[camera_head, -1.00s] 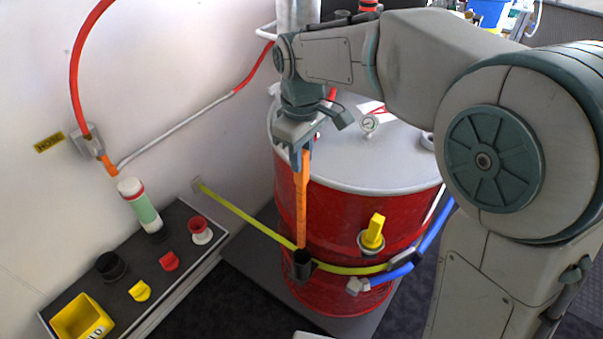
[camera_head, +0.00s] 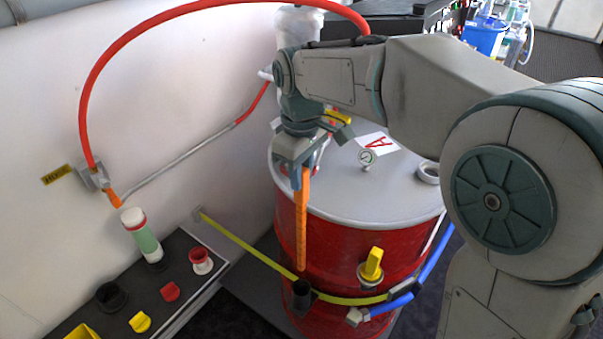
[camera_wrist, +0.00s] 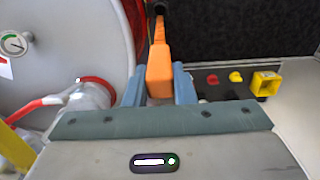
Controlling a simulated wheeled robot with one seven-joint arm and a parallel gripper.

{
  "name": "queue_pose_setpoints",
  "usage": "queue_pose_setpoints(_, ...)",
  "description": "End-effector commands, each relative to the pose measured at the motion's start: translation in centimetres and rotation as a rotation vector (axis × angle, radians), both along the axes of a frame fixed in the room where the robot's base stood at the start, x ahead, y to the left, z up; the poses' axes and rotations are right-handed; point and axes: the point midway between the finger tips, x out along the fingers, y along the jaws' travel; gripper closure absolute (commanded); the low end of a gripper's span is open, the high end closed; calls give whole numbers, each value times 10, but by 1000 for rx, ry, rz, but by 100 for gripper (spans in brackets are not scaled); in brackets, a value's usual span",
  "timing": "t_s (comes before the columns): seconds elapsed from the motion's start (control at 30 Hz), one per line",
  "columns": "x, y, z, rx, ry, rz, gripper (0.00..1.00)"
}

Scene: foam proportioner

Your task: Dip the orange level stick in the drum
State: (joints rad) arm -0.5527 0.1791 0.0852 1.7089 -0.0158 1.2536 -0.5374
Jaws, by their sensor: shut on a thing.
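The orange level stick (camera_head: 301,222) hangs upright from my gripper (camera_head: 295,165), in front of the drum's near left side. In the wrist view my gripper (camera_wrist: 159,85) is shut on the thick orange end of the stick (camera_wrist: 160,62). The stick's lower end is just above a black cup-like holder (camera_head: 302,296) on the drum's side; I cannot tell whether the tip is still inside its mouth. My gripper and wrist hide the left part of the lid.
A yellow strap (camera_head: 255,242) runs from the wall to the drum. A yellow-handled valve (camera_head: 372,265) and a blue hose (camera_head: 430,258) are on the drum's front. A dark shelf (camera_head: 185,272) at left holds several small parts. A red hose (camera_head: 200,8) arches overhead.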

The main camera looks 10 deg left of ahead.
Motion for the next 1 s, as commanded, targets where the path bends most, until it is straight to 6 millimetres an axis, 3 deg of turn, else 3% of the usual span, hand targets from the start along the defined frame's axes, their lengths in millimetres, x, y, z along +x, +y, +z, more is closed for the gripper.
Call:
queue_pose_setpoints(0.03,0,0,11,1,-1,0,100)
queue_pose_setpoints(0.8,0,0,86,0,0,-1,100)
queue_pose_setpoints(1.0,0,0,88,0,0,-1,100)
